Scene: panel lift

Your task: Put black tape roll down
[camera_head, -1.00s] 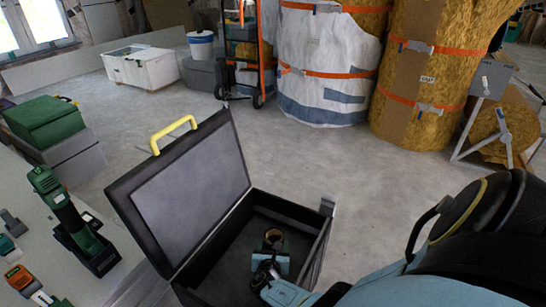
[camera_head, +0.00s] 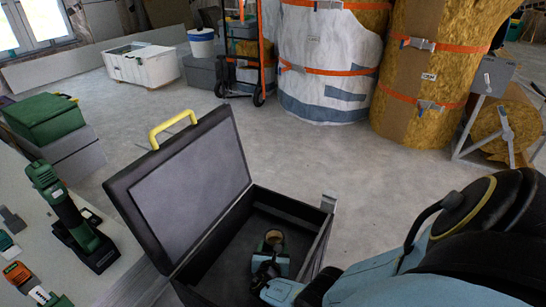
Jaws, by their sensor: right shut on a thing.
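My right gripper (camera_head: 270,266) reaches from the right into an open dark toolbox (camera_head: 318,242). It is shut on the black tape roll (camera_head: 273,238), a small dark ring with a tan inside, held at its fingertips. The roll is inside the box outline; I cannot tell whether it touches the box floor. The box lid (camera_head: 190,190), with a yellow handle (camera_head: 172,128), stands open to the left. My left gripper does not show.
A workbench (camera_head: 50,240) at the left holds a green power tool (camera_head: 70,215) and several small items. A green case (camera_head: 45,119) stands behind it. Strapped insulation rolls (camera_head: 430,70) stand at the back. The floor behind the box is clear.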

